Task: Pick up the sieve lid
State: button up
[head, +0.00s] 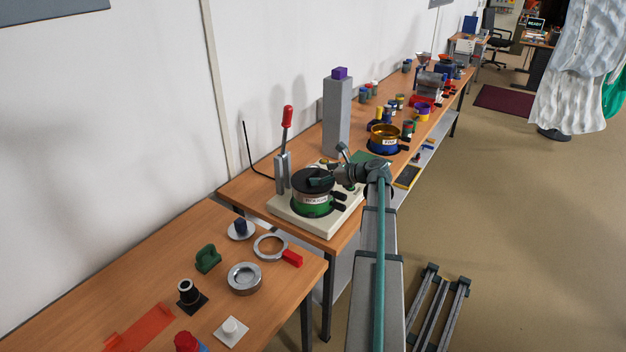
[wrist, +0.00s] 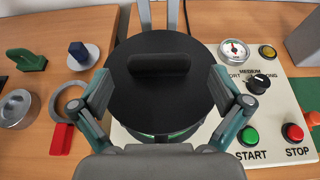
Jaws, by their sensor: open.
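The sieve lid (wrist: 150,105) is a black disc with a raised bar handle (wrist: 158,65). It sits on top of the green sieve (head: 312,207) on the cream shaker machine, and also shows in the head view (head: 305,178). My gripper (wrist: 160,78) is open. In the wrist view its two fingers stand to the left and right of the handle, over the lid's sides, with nothing held between them. The gap between fingertips and lid cannot be judged. In the head view my gripper (head: 326,180) reaches the lid from the right.
The machine's panel (wrist: 282,98) has a gauge, a knob, a green START button (wrist: 249,136) and a red STOP button (wrist: 293,132). A red-handled lever (head: 287,117) and a grey column (head: 337,118) stand behind. Small parts, including a metal ring (head: 257,246), lie on the near table.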

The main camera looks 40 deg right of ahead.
aim_at(315, 173)
jog(key=shift+p+x, duration=0.55)
jog(key=shift+x, duration=1.45)
jog(key=shift+r, duration=0.1)
jog(key=c, duration=1.2)
jog(key=shift+o, duration=0.2)
jog(key=shift+r, duration=0.1)
jog(key=shift+r+b, duration=0.55)
jog(key=shift+r, duration=0.25)
jog(key=s+a+r+b, duration=0.3)
jog(key=s+a+r, duration=0.6)
jog(key=s+r, duration=0.1)
jog(key=shift+s+a+r, duration=0.15)
jog(key=shift+a+r, duration=0.15)
jog(key=shift+r, duration=0.3)
